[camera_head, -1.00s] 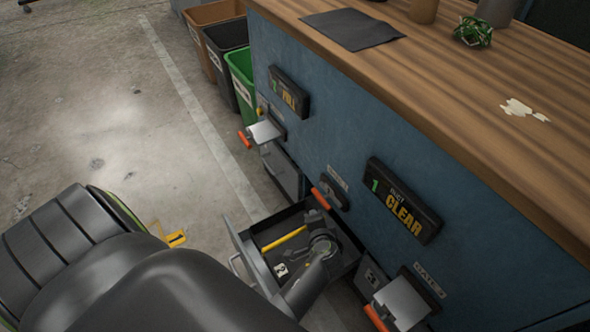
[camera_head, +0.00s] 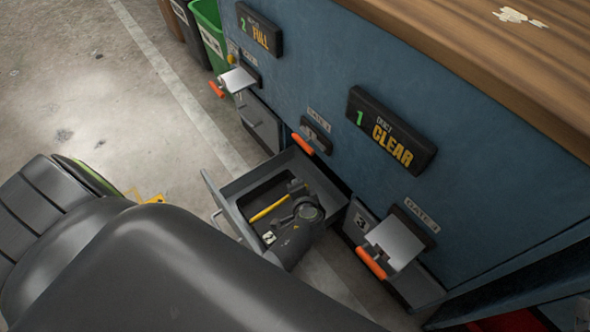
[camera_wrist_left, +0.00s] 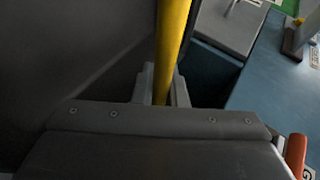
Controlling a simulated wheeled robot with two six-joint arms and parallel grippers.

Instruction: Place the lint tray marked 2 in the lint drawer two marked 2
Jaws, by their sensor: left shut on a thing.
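The open grey drawer (camera_head: 211,196) stands out from the blue cabinet, between the drawer fronts marked 1 and 3. Inside its walls is a dark tray with a yellow handle bar (camera_head: 270,208) and a small white label (camera_head: 268,237), too small to read surely now. My left gripper (camera_head: 298,188) is inside the drawer outline, shut on the bar's far end. In the left wrist view the yellow bar (camera_wrist_left: 172,40) runs between my fingers (camera_wrist_left: 163,88). My forearm and wrist hide part of the drawer. I cannot tell whether the tray touches the drawer floor. My right gripper is not in view.
Gate levers with orange grips (camera_head: 371,263) and (camera_head: 216,90) stick out from the cabinet on both sides of the drawer. Another orange grip (camera_head: 302,144) is just above it. Signs read FULL (camera_head: 259,29) and CLEAR (camera_head: 392,131).

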